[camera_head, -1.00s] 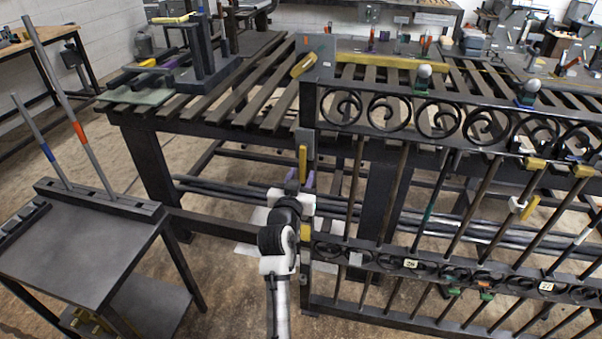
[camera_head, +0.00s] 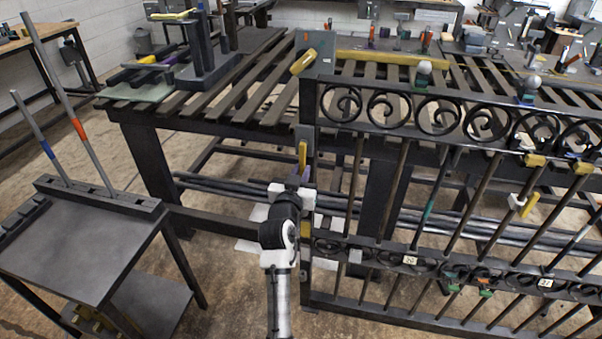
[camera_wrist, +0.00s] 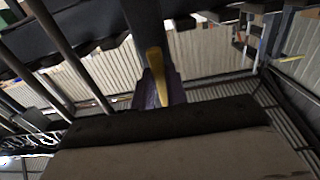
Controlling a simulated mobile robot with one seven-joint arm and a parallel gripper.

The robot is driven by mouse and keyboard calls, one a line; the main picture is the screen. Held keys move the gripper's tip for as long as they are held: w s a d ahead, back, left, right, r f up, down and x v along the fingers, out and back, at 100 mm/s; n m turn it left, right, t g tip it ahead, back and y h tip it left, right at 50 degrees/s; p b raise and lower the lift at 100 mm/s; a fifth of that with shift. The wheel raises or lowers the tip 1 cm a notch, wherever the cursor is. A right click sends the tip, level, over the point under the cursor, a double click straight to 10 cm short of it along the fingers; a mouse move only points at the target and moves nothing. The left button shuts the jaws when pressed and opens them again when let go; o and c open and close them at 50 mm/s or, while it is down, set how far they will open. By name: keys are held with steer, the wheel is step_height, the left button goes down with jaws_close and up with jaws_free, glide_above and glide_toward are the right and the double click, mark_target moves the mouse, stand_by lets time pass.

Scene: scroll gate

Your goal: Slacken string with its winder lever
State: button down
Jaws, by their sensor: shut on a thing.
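A yellow lever (camera_head: 302,155) stands nearly upright on the left post of the dark scrollwork gate (camera_head: 311,105). My gripper (camera_head: 303,178) is at this lever's lower end, in front of the post, with a purple piece beside it. In the wrist view the yellow lever (camera_wrist: 158,75) is in the middle, against a dark post, with purple surfaces (camera_wrist: 150,95) around its lower part. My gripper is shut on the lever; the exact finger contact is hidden. I cannot make out a string for certain.
A dark side table (camera_head: 85,240) with a slotted rack stands at the left. A slatted workbench (camera_head: 215,95) is behind the gate. Other yellow pieces sit on the gate, one high on the left post (camera_head: 303,62) and one at the right (camera_head: 530,204). Open floor lies between table and gate.

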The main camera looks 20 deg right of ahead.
steer(key=shift+a+f, duration=0.1)
steer(key=w+a+r+m+b, duration=0.4)
steer(key=a+r+m+b, duration=0.2)
steer(key=m+b, duration=1.1)
steer(key=shift+r+m, duration=0.5)
steer(key=shift+r, duration=0.25)
steer(key=shift+w+r, duration=0.1)
steer(key=shift+r, duration=0.05)
steer(key=c, duration=1.4)
jaws_free()
